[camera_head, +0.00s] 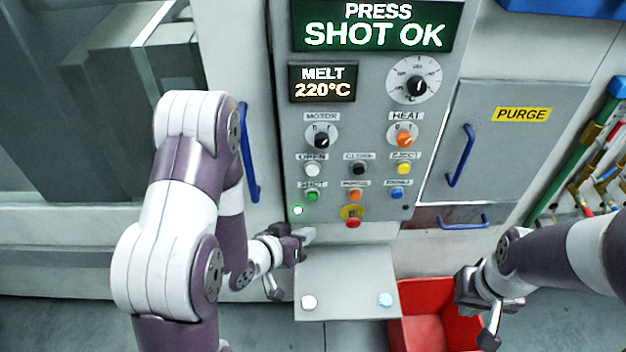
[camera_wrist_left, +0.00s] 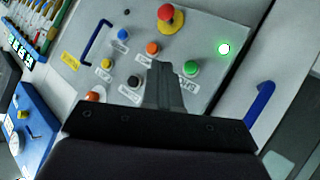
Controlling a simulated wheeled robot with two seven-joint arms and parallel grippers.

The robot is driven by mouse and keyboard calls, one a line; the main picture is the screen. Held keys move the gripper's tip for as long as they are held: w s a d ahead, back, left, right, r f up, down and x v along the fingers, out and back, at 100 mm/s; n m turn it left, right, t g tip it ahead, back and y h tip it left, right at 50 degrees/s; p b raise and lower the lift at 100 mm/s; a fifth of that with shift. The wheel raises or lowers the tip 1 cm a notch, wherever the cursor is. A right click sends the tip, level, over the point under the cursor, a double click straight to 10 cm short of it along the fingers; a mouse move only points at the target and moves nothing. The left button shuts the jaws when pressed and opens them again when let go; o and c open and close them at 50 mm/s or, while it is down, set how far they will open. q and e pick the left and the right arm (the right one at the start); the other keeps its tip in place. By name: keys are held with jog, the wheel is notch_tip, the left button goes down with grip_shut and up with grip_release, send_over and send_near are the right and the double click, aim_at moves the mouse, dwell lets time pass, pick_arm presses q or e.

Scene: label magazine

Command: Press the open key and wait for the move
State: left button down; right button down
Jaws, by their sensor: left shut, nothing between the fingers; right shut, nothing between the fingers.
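The open key (camera_head: 313,169) is a white round button at the left of the key rows on the grey control panel (camera_head: 375,120). The green shot key (camera_head: 311,196) sits just below it and also shows in the left wrist view (camera_wrist_left: 190,68). My left gripper (camera_head: 308,235) is shut and empty, below the key rows by the panel's lower left. In the left wrist view its fingers (camera_wrist_left: 161,68) point at the panel, and the open key is hidden there. My right gripper (camera_head: 480,314) is shut and empty, low at the right beside the red bin.
The display reads "SHOT OK" (camera_head: 375,34). A red mushroom button (camera_head: 352,223) and a lit green lamp (camera_head: 298,210) sit under the keys. A grey shelf (camera_head: 345,275) with two round buttons juts out below. A blue door handle (camera_head: 248,155) stands left of the panel; a red bin (camera_head: 405,338) stands below.

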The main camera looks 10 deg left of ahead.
aim_at(312, 171)
pick_arm(q)
jog(key=r, duration=0.1)
jog(key=w+r+t, duration=0.1)
jog(key=w+r+t+h, duration=0.1)
jog(key=r, duration=0.1)
jog(key=shift+w+d+n, duration=0.15)
jog(key=shift+d+n, duration=0.15)
jog(key=shift+d, duration=0.05)
pick_arm(e)
jog(key=shift+w+f, duration=0.1)
jog(key=shift+w, duration=0.2)
jog(key=shift+s, duration=0.15)
pick_arm(q)
jog(key=w+a, duration=0.2)
jog(key=w, duration=0.6)
jog(key=shift+w+a+p, duration=0.2)
jog(key=shift+p, duration=0.2)
pick_arm(e)
jog(key=shift+r, duration=0.4)
pick_arm(q)
jog(key=shift+w, duration=0.1)
dwell(0.6)
jog(key=shift+w+a, duration=0.15)
jog(key=shift+w, duration=0.15)
